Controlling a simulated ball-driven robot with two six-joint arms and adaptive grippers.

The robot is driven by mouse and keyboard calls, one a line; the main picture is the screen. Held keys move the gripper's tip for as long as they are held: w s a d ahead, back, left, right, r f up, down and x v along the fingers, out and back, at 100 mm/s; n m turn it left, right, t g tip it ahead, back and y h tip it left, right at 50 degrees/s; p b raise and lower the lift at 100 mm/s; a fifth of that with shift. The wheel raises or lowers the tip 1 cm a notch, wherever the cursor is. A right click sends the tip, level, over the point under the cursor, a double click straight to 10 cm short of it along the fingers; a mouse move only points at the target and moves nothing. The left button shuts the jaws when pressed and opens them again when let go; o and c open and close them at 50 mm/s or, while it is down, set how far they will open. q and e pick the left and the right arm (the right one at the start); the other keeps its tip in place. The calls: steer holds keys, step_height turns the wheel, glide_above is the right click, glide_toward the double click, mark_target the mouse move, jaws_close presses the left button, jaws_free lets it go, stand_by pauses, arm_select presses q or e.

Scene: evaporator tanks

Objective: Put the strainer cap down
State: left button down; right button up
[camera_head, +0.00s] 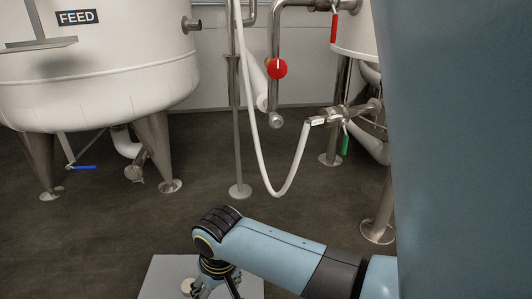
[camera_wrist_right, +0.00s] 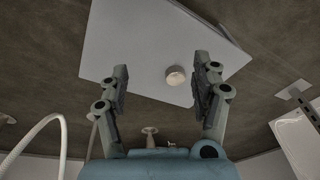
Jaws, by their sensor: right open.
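The strainer cap is a small pale round disc (camera_wrist_right: 175,76) against the grey-white board (camera_wrist_right: 125,40) in the right wrist view. It appears to rest on the board. My right gripper (camera_wrist_right: 161,66) is open, with one finger on each side of the cap in that view. The cap looks closer to the right finger, and neither finger is seen touching it. In the head view the cap (camera_head: 187,286) shows at the bottom, on the board (camera_head: 163,268), beside my right gripper (camera_head: 217,287), which is partly cut off. My left gripper is not in view.
A white FEED tank (camera_head: 95,85) on metal legs stands at the left. A white hose (camera_head: 270,180) hangs in a loop to a pipe fitting (camera_head: 318,121). A red knob (camera_head: 277,69) and a green handle (camera_head: 345,144) sit on pipework. The dark floor between is clear.

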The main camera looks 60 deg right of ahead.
steer(key=s+a+r+n+t, duration=0.2)
steer(key=s+r+n, duration=0.3)
steer(key=s+r, duration=0.8)
steer(key=shift+s+n+t, duration=0.3)
steer(key=shift+s+t, duration=0.25)
steer(key=shift+t, duration=0.05)
steer(key=shift+f, duration=0.1)
arm_select(q)
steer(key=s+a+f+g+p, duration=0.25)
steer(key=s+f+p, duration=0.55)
steer(key=p, duration=0.7)
arm_select(e)
steer(key=s+d+f+g, duration=0.2)
steer(key=s+d+f, duration=0.1)
steer(key=s+f, duration=0.5)
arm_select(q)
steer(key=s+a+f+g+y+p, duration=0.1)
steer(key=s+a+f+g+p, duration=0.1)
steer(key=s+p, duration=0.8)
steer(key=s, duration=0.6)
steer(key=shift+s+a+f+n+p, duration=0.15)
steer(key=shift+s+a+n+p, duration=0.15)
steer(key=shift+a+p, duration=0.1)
arm_select(e)
steer(key=s+d+f+g, duration=0.2)
steer(key=s, duration=1.4)
steer(key=shift+s+d+f+g+h, duration=0.15)
steer(key=shift+s+g+h, duration=0.15)
steer(key=shift+g, duration=0.1)
